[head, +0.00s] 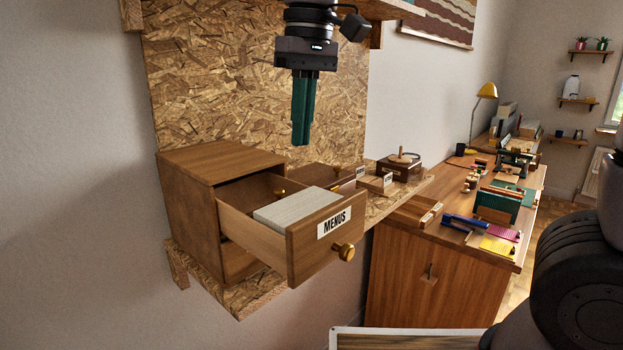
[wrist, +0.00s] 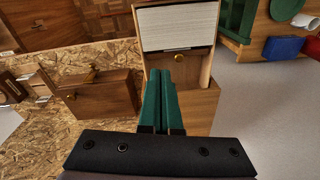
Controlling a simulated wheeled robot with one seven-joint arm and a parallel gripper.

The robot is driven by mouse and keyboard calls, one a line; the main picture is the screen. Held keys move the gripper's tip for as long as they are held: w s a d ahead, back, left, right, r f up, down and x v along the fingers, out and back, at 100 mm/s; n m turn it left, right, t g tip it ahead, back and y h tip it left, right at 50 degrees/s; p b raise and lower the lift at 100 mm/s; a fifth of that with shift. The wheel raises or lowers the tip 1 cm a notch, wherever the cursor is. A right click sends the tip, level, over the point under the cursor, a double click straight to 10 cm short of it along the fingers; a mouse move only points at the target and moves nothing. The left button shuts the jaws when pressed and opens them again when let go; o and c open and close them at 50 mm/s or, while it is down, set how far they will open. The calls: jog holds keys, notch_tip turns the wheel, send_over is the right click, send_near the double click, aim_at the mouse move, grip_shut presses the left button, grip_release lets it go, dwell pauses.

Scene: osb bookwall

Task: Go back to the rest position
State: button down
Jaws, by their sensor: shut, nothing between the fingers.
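My gripper (head: 302,140) hangs in front of the chipboard back panel, fingers pointing down, green fingers together and empty. It is above and behind the pulled-out drawer (head: 313,243) labelled MENUS, apart from it. The drawer holds a stack of pale cards (head: 290,207) and has a round brass knob. It sits in a small wooden cabinet (head: 187,196) on the chipboard shelf. In the wrist view the shut fingers (wrist: 161,80) show in front of the cabinet, with the open drawer and its cards (wrist: 178,27) beyond them.
An upper shelf overhangs close to my wrist. A wooden desk (head: 440,262) with stationery and a yellow lamp (head: 487,91) stands to the right.

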jog(key=w+d+m+t, duration=0.2)
jog(key=d+m, duration=0.2)
jog(key=d, duration=0.6)
jog(key=w+d+r+m+t, duration=0.1)
jog(key=d+m, duration=0.3)
jog(key=d, duration=0.5)
jog(key=w+d+m+t+y, duration=0.1)
jog(key=w+d+m+t, duration=0.2)
jog(key=d, duration=0.7)
jog(key=shift+d+r+m+t, duration=0.3)
jog(key=shift+r+m+t, duration=0.1)
jog(key=shift+m, duration=0.2)
jog(key=shift+a, duration=0.1)
dwell(0.4)
